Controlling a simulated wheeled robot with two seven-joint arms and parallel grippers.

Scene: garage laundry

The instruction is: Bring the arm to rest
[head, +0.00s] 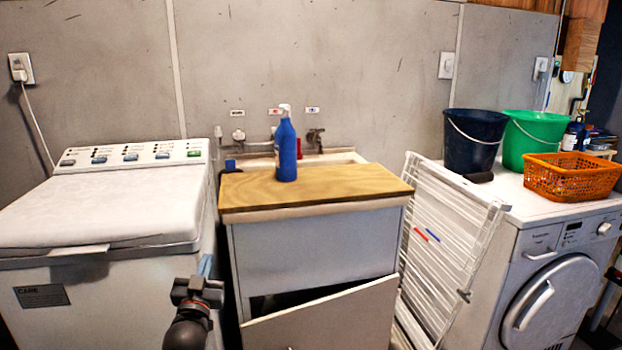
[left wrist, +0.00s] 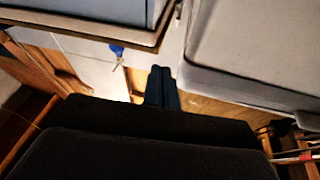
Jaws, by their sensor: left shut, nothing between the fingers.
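My left gripper (head: 204,270) is low in the head view, in front of the gap between the top-loading washer (head: 110,205) and the sink cabinet (head: 310,240). Its fingers (left wrist: 161,75) are together with nothing between them in the left wrist view. My left forearm comes up from the bottom edge of the head view. My right gripper is not in the head view.
A blue spray bottle (head: 286,150) stands on the wooden board (head: 345,186) over the sink. The cabinet's front panel (head: 330,320) hangs tilted. A white drying rack (head: 440,250) leans by the front-loading washer (head: 540,270), which holds buckets and an orange basket (head: 570,178).

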